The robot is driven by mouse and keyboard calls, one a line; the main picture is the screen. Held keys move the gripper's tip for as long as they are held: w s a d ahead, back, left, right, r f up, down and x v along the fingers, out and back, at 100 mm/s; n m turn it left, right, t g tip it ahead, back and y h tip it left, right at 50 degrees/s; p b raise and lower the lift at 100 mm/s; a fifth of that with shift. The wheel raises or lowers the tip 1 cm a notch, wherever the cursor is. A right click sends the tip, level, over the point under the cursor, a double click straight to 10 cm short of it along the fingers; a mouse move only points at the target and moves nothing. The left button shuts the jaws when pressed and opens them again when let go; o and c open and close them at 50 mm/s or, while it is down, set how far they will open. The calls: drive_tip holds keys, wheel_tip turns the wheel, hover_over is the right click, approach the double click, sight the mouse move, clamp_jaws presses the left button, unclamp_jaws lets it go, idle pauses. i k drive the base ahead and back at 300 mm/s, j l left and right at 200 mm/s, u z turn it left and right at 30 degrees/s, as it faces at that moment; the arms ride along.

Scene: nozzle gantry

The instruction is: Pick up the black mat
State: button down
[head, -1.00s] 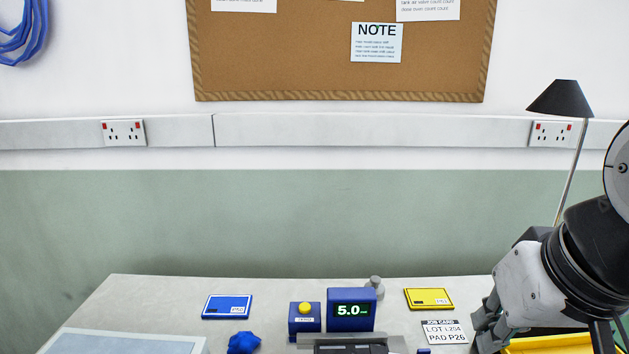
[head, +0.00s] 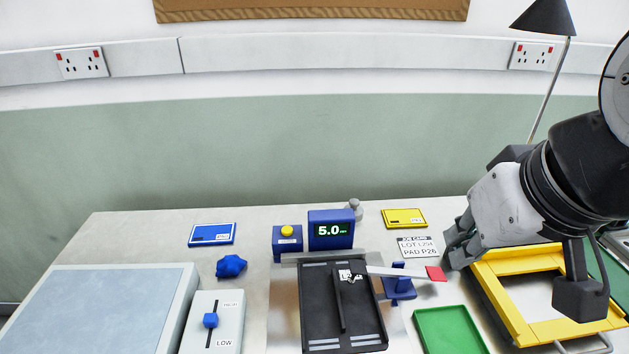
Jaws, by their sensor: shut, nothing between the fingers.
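A flat black rectangular piece (head: 362,318), which fits the black mat, lies on the metal plate in the front middle of the bench. It has pale strips near its ends, a small white label, and a dark bar lying along it. A pale arm with a red tip (head: 436,273) reaches over its right edge from a blue post (head: 398,287). My gripper (head: 453,254) is to the right of the mat, apart from it, near the job card and the yellow frame. It is shut and holds nothing. Its fingertips are partly hidden.
A yellow frame (head: 487,284) lies under my arm, with a green tray (head: 447,332) to its left. A blue 5.0 display (head: 331,231) and yellow-button box (head: 288,244) stand behind the mat. A slider box (head: 229,329) and large pale panel (head: 105,310) are left.

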sight(337, 316)
drive_tip(key=k+u, duration=0.35)
drive_tip(key=k+j+u, duration=0.15)
drive_tip(key=k+u, duration=0.2)
drive_tip(key=u, duration=2.1)
drive_tip(key=i+u, duration=0.1)
drive_tip(key=u, duration=0.3)
drive_tip(key=i+u, duration=0.15)
drive_tip(key=u, duration=0.3)
drive_tip(key=i+u, duration=0.1)
drive_tip(key=u, duration=0.3)
drive_tip(key=i+l+u, duration=0.1)
drive_tip(key=u, duration=0.3)
drive_tip(key=i+l, duration=0.45)
drive_tip(key=i+u, duration=0.05)
